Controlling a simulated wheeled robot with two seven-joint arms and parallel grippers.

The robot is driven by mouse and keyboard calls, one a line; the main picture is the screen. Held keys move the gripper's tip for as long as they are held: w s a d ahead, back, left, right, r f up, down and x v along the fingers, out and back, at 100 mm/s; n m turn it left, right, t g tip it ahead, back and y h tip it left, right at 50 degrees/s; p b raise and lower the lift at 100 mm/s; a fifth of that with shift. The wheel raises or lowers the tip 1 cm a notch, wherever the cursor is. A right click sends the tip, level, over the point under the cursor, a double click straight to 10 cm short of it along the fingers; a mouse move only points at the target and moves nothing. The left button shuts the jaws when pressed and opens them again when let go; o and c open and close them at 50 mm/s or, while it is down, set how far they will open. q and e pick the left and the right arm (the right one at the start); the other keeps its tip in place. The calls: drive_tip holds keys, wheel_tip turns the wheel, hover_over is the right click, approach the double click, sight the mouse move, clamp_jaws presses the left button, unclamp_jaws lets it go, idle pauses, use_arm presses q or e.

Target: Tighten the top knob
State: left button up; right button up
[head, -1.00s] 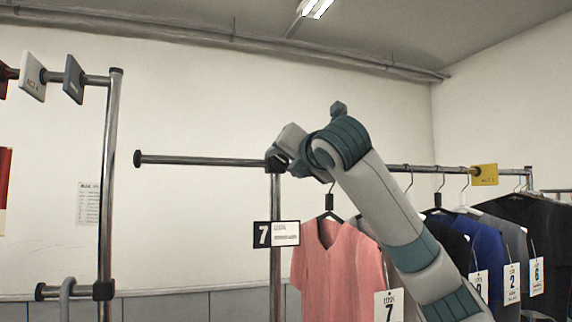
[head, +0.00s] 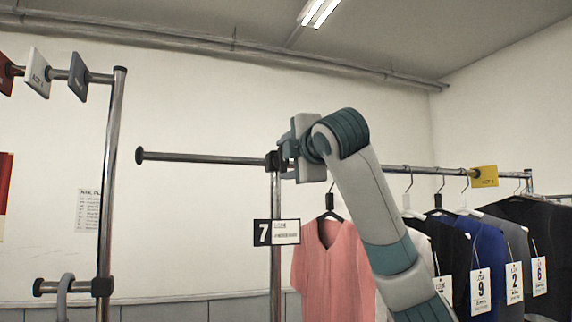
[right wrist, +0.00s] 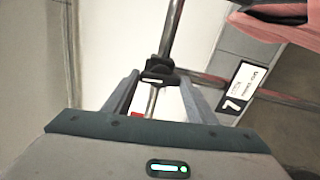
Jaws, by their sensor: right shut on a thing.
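The top knob is at the dark joint (head: 271,161) where the rack's horizontal rail meets its upright post. My right gripper (head: 284,158) is at this joint, coming from the right, and is shut on the knob. The gripper and wrist hide most of the knob in the head view. In the right wrist view the dark joint and knob (right wrist: 160,73) sit between the two finger ends, with the chrome post running up behind. My left gripper is not in view.
A pink shirt (head: 332,262) hangs just below my right forearm, with several dark garments to its right. A "7" sign (head: 276,232) is on the post below the joint. Another chrome rack post (head: 112,190) stands at left. The rail's left part is bare.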

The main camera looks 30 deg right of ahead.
drive_tip(key=shift+m, duration=0.6)
drive_tip(key=o, duration=1.1)
drive_tip(key=shift+c, duration=0.2)
drive_tip(key=b+v, duration=0.8)
drive_tip(key=v, duration=0.9)
drive_tip(key=shift+s, duration=0.25)
drive_tip(key=shift+d+f, duration=0.1)
drive_tip(key=shift+d, duration=0.05)
